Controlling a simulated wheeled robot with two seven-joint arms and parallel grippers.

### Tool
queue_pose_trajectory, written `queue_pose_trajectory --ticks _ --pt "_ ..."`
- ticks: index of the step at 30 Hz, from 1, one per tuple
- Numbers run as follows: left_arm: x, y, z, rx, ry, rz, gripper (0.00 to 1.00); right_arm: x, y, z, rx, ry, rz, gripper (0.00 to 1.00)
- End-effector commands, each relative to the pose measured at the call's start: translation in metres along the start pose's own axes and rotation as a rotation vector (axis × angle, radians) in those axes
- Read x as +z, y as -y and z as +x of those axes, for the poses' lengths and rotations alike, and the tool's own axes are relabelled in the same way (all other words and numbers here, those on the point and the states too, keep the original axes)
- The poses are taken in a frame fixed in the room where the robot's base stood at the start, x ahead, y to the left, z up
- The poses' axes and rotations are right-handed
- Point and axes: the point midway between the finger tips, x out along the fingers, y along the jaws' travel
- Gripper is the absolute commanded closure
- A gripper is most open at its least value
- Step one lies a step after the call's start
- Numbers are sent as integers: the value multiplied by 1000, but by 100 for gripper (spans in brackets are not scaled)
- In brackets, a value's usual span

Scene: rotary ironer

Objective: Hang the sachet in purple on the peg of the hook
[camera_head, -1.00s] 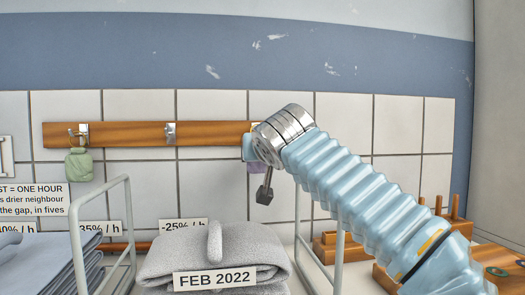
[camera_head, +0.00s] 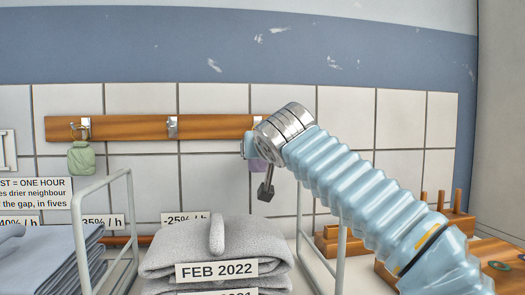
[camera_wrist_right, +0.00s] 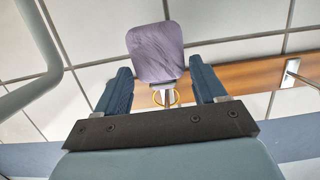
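The purple sachet (camera_wrist_right: 155,50) hangs in front of the tiles, with a yellow ring (camera_wrist_right: 165,97) at its top, by a metal hook (camera_wrist_right: 167,88) on the wooden rail. The ring appears to be at the hook's peg; I cannot tell for sure that it is around it. In the head view only a sliver of the sachet (camera_head: 258,167) shows behind my right wrist. My right gripper (camera_wrist_right: 162,82) is open, its fingers apart on either side of the sachet's ring end, not visibly touching it. My left gripper is not in view.
The wooden rail (camera_head: 140,127) also bears a hook with a green sachet (camera_head: 81,158) at left and an empty hook (camera_head: 172,127). Below stand folded grey cloths (camera_head: 215,248), white metal frames (camera_head: 130,215) and a wooden pegged block (camera_head: 450,222) at right.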

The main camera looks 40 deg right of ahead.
Motion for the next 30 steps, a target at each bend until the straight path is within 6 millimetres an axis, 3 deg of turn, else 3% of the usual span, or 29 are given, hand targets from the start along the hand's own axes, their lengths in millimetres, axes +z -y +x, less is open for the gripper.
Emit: queue_pose_trajectory --ticks 1,3,14,17,30 --pt "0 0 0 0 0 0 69 0 0 0 0 0 0 21" --pt "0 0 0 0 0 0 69 0 0 0 0 0 0 10" --pt "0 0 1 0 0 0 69 0 0 -5 0 -1 0 10" --pt "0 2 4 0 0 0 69 0 0 -19 0 -3 -1 10" --pt "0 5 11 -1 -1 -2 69 0 0 -118 -1 -2 0 10"
